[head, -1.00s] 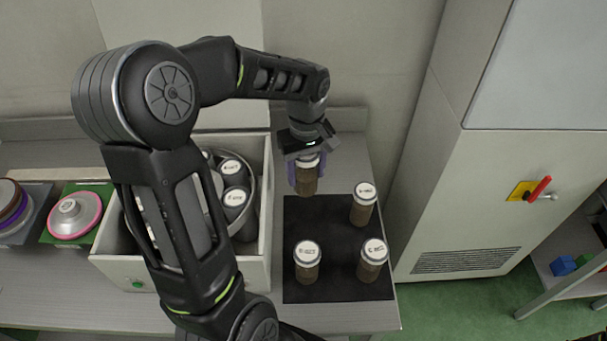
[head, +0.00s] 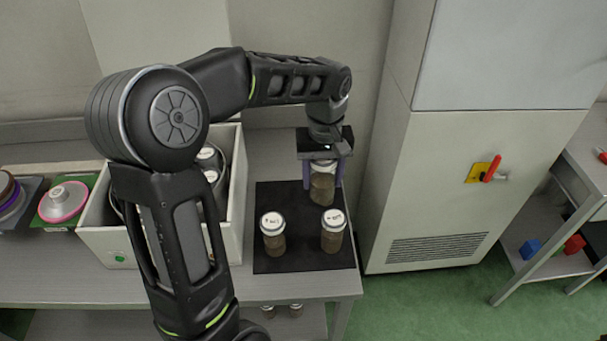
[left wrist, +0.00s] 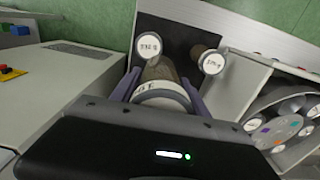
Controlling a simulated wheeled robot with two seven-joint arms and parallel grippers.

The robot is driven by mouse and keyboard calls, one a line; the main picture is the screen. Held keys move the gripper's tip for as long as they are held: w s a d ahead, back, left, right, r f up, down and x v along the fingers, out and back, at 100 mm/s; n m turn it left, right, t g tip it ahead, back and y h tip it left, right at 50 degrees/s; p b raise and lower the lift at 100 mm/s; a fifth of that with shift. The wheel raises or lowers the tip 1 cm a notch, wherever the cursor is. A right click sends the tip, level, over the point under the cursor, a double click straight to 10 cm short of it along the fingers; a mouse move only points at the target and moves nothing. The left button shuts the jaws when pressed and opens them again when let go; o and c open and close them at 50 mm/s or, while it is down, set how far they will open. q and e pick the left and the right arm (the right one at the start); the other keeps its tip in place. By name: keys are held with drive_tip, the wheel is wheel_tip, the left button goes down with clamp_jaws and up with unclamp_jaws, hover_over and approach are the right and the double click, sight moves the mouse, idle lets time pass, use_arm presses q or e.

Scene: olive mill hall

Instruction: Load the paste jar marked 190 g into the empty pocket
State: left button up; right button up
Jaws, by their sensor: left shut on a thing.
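My left gripper (head: 322,187) is shut on a brown jar with a pale lid (left wrist: 162,98), over the back right of the black mat (head: 290,258). I cannot read its mark, or tell whether its base touches the mat. Two similar white-lidded jars stand upright at the mat's front left (head: 273,236) and front right (head: 333,232); their lid marks are too small to read. A pale box (head: 108,245) at the left holds a round carrier (left wrist: 284,132) with several lidded jars. My arm hides much of it in the head view; I cannot make out an empty pocket.
A tall pale cabinet (head: 430,190) with a red lever (head: 491,168) stands close right of the bench. Discs on a green plate (head: 63,203) lie left of the box. Small jars (head: 268,311) stand on a shelf below. The mat's back left is clear.

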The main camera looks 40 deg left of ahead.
use_arm(q)
drive_tip(key=w+d+f+m+b, duration=0.4)
drive_tip(key=w+d+f+m, duration=0.2)
drive_tip(key=d, duration=0.5)
wheel_tip(320, 180, down, 2)
drive_tip(key=shift+w+f+m, duration=0.15)
drive_tip(key=shift+w+m, duration=0.1)
drive_tip(key=shift+m, duration=0.85)
drive_tip(key=shift+d, duration=0.1)
